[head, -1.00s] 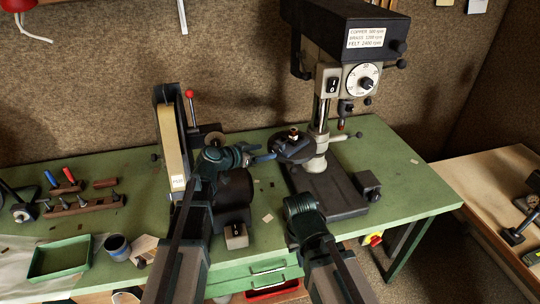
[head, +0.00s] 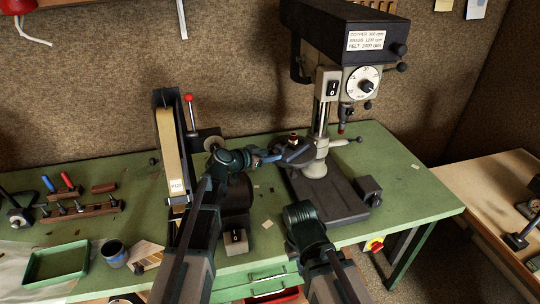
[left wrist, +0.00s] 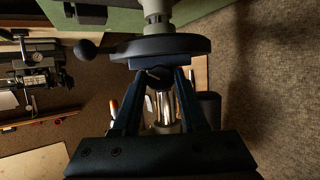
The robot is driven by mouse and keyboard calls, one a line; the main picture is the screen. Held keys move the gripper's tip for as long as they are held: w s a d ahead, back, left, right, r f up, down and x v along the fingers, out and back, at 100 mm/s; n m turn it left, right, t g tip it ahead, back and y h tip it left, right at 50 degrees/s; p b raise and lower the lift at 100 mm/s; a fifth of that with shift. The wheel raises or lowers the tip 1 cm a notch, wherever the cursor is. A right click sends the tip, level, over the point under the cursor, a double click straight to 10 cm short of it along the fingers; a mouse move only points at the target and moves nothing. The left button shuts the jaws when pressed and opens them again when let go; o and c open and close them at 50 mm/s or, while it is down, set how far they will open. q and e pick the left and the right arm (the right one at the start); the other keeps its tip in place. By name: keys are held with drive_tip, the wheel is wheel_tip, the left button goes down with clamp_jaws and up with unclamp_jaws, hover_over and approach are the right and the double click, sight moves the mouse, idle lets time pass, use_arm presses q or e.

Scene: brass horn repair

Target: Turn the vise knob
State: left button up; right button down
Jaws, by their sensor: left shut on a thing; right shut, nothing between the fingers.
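The drill press (head: 362,60) stands on the green bench. A small dark vise with a brass-coloured piece (head: 293,138) on top sits at its round table (head: 305,163). My left gripper (head: 274,157) reaches the vise's left side. In the left wrist view its fingertips (left wrist: 158,74) close on a small dark knob (left wrist: 157,70) just under the round plate; the fingers largely hide the knob. My right gripper (head: 299,211) is shut and empty, low in front of the drill press base; its fingertips are hard to make out.
A belt sander (head: 170,140) with a red-tipped lever stands close left of my left arm. Another table (head: 490,195) stands at the right.

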use_arm(q)
clamp_jaws()
drive_tip(key=shift+w+a+f+n+g+h+b, duration=0.1)
drive_tip(key=shift+n+g+h+b, duration=0.45)
drive_tip(key=shift+n, duration=0.6)
drive_tip(key=shift+w+a+n+g+h+b, duration=0.1)
drive_tip(key=shift+n+g+h+b, duration=0.2)
drive_tip(key=shift+n+h, duration=0.65)
drive_tip(key=shift+s+n, duration=0.1)
drive_tip(key=shift+n, duration=0.2)
drive_tip(key=o, duration=0.9)
unclamp_jaws()
